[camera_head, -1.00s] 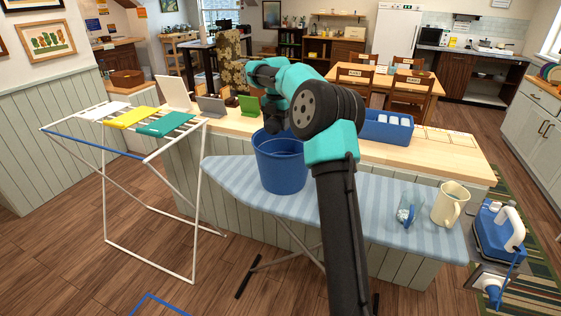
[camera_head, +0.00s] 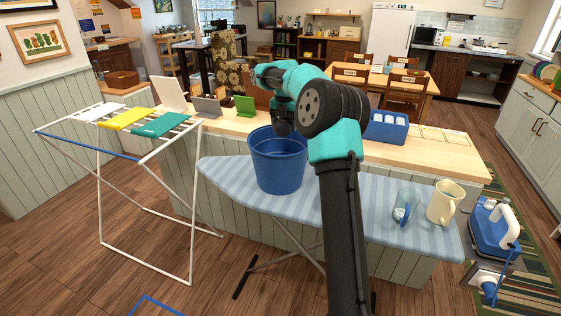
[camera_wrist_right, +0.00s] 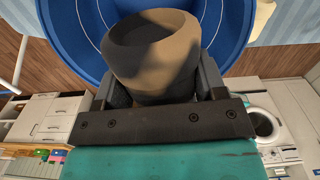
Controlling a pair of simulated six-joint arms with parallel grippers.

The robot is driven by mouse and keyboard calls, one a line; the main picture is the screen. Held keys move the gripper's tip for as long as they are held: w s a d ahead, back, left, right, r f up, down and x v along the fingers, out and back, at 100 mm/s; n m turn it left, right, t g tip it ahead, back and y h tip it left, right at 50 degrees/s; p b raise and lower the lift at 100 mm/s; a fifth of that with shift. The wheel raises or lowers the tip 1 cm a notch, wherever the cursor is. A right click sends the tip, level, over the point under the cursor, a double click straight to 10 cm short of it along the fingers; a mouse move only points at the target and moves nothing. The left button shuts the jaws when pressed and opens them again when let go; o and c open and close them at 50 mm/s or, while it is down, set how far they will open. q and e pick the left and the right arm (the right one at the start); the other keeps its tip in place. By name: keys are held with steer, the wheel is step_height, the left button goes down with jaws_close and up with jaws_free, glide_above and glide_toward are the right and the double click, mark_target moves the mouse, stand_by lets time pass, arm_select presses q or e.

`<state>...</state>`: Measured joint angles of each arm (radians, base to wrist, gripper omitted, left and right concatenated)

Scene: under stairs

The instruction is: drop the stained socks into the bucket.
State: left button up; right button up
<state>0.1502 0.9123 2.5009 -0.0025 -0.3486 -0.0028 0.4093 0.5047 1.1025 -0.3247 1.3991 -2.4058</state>
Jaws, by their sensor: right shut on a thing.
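The blue bucket (camera_head: 276,172) stands upright on the ironing board; its blue inner wall (camera_wrist_right: 70,40) fills the upper part of the right wrist view. My right gripper (camera_head: 284,128) is at the bucket's rim, over its opening. In the right wrist view the bundle sits between both fingers, in front of the bucket's inside. In the head view the bundle is hidden. My left gripper is not in view.
A drying rack (camera_head: 165,158) with cloths stands left. Behind is a wooden counter (camera_head: 230,126) with a blue tray (camera_head: 386,128).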

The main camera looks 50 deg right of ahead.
steer(key=shift+f, duration=2.05)
steer(key=o, duration=1.3)
steer(key=shift+o, duration=0.2)
step_height(320, 180, up, 17)
steer(key=shift+r, duration=0.2)
